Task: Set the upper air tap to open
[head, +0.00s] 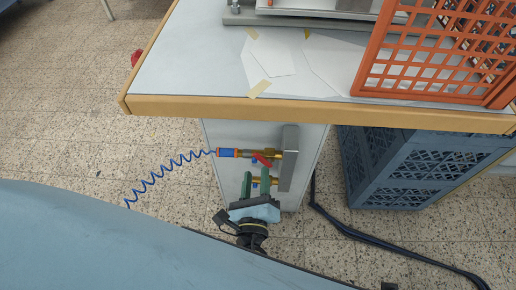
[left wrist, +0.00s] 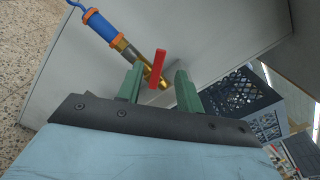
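The upper air tap (head: 270,154) is brass and sits on a grey plate (head: 289,158) on the cabinet side under the table. Its red lever (head: 262,160) also shows in the left wrist view (left wrist: 157,68), at a steep angle across the brass body. A second brass fitting (head: 272,181) sits below it, partly hidden by my gripper. My left gripper (head: 256,175) has green fingers, is open and empty, and is just below the upper tap. In the left wrist view the lever stands between the spread fingertips; I see no clear contact. My right gripper is not in view.
A blue and orange coupling (head: 228,153) joins the tap to a coiled blue hose (head: 165,170) running left. The table edge (head: 300,108) overhangs above. Blue crates (head: 400,170) stand right of the cabinet. A dark cable (head: 345,230) lies on the floor.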

